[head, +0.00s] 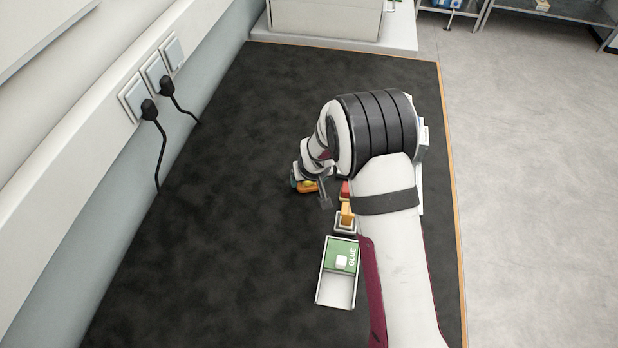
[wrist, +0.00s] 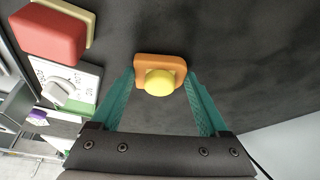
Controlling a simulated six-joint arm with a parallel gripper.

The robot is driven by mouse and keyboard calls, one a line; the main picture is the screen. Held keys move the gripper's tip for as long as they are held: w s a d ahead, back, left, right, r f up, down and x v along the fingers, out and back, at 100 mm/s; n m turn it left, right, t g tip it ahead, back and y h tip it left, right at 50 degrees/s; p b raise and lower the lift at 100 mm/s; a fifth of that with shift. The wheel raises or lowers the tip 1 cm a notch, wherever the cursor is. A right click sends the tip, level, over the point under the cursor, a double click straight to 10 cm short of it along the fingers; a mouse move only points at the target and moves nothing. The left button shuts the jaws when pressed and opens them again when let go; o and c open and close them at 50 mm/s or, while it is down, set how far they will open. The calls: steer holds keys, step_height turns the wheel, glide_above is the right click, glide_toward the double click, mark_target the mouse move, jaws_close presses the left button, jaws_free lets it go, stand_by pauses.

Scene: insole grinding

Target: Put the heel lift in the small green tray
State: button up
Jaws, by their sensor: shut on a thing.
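My gripper (wrist: 161,80) has two teal fingers, shut on an orange block with a rounded yellow top (wrist: 160,78). The block sits between the fingertips in the wrist view. In the head view my gripper (head: 305,184) shows small, low over the dark mat, with the orange block (head: 308,187) at it. I cannot tell from its look whether this block is the heel lift. I cannot make out a small green tray for certain in either view; my arm hides part of the mat's right side in the head view.
The wrist view shows a red block (wrist: 50,32) and a white dial unit (wrist: 68,78). The mat's left side (head: 210,240) is clear.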

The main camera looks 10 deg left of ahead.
steer(key=shift+f, duration=0.1)
steer(key=o, duration=1.3)
steer(key=shift+r, duration=0.4)
steer(key=v, duration=1.2)
steer(key=s+d+r+m+g, duration=0.2)
steer(key=s+d+r+m, duration=0.2)
steer(key=s+d+r, duration=0.45)
steer(key=s+d+m, duration=0.2)
steer(key=s, duration=0.4)
steer(key=s+d+m+g, duration=0.1)
steer(key=s+d+m, duration=0.1)
steer(key=s, duration=0.5)
steer(key=s+d+r+m+g, duration=0.1)
steer(key=s+d+m, duration=0.1)
steer(key=s, duration=0.5)
steer(key=shift+s, duration=0.25)
